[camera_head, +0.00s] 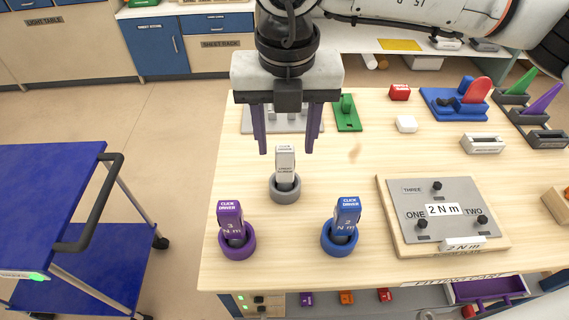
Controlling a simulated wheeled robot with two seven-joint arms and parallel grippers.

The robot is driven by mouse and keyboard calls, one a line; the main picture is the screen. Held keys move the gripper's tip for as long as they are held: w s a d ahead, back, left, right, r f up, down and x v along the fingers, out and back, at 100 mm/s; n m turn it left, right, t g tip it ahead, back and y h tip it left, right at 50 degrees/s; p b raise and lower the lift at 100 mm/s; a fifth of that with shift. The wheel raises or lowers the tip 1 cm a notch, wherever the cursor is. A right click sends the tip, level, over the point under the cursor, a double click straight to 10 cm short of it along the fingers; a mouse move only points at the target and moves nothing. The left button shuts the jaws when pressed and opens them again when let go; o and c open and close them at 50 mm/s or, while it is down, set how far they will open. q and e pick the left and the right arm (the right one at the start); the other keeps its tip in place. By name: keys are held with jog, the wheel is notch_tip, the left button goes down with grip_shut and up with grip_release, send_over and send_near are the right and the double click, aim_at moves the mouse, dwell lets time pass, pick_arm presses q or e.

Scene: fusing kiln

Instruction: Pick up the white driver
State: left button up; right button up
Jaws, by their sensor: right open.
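The white driver (286,165) stands upright in a grey ring holder (285,191) on the wooden bench. A purple driver (231,221) marked 3 N m stands in a purple ring at front left. A blue driver (346,217) marked 2 N m stands in a blue ring at front right. My right gripper (286,148) points down with its two dark purple fingers apart, one on each side of the white driver's upper part in the picture. It is open and holds nothing. I cannot tell its exact height over the driver. My left gripper is not in view.
A grey plate on a wooden base (393,244), marked ONE, TWO and THREE, lies to the right. A blue cart (45,190) stands left of the bench.

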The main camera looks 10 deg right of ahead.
aim_at(285, 149)
jog(key=f, duration=0.2)
jog(key=w+f+p, duration=0.1)
jog(key=f, duration=0.2)
jog(key=shift+r, duration=0.1)
grip_shut()
